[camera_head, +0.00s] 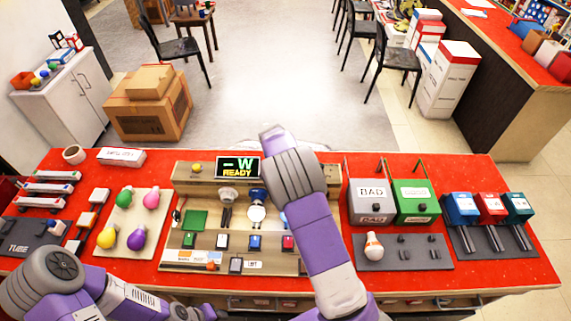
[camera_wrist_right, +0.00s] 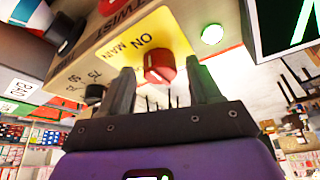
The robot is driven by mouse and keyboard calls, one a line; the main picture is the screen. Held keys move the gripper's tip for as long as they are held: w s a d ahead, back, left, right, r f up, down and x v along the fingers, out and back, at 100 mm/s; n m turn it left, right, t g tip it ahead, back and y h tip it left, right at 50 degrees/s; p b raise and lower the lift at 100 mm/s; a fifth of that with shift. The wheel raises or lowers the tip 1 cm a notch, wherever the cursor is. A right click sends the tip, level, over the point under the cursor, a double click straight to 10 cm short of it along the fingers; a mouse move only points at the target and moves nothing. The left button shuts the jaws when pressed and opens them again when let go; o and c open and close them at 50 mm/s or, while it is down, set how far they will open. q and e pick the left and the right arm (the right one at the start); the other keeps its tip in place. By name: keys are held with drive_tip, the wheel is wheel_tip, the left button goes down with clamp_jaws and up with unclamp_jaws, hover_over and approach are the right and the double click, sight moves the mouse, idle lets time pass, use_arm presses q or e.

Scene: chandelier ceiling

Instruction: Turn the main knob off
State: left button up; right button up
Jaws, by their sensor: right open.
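In the right wrist view, the red main knob (camera_wrist_right: 160,66) sits on a yellow plate (camera_wrist_right: 128,42) marked "ON" and "MAIN". My right gripper (camera_wrist_right: 161,76) is open, with one finger on either side of the knob in the picture. Its fingers look apart from the knob, and nothing is held. In the head view, my right arm reaches over the test board (camera_head: 187,178), and its gripper and the main knob are hidden there.
A lit green lamp (camera_wrist_right: 212,34) and a black knob (camera_wrist_right: 95,94) flank the yellow plate. A display (camera_head: 238,167) reads "-W READY". Coloured bulbs (camera_head: 137,237), a grey BAD bin (camera_head: 371,190) and a green bin (camera_head: 415,200) stand on the red table (camera_head: 480,270).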

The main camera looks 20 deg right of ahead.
drive_tip(key=c, duration=1)
drive_tip(key=shift+c, duration=0.2)
drive_tip(key=shift+n, duration=0.4)
drive_tip(key=n+b, duration=0.1)
drive_tip(key=n, duration=0.1)
drive_tip(key=n+t+y+b, duration=0.1)
drive_tip(key=shift+d+n, duration=0.2)
drive_tip(key=shift+n, duration=0.2)
drive_tip(key=n+y, duration=0.1)
drive_tip(key=n, duration=0.1)
drive_tip(key=n+y+b, duration=0.1)
drive_tip(key=n, duration=0.1)
drive_tip(key=shift+d+t, duration=0.15)
drive_tip(key=shift+t, duration=0.15)
drive_tip(key=n+y, duration=0.1)
drive_tip(key=n, duration=0.4)
drive_tip(key=shift+d+y, duration=0.1)
drive_tip(key=shift+y, duration=0.3)
drive_tip(key=n+g+y, duration=0.1)
drive_tip(key=n, duration=0.3)
drive_tip(key=shift+n, duration=0.3)
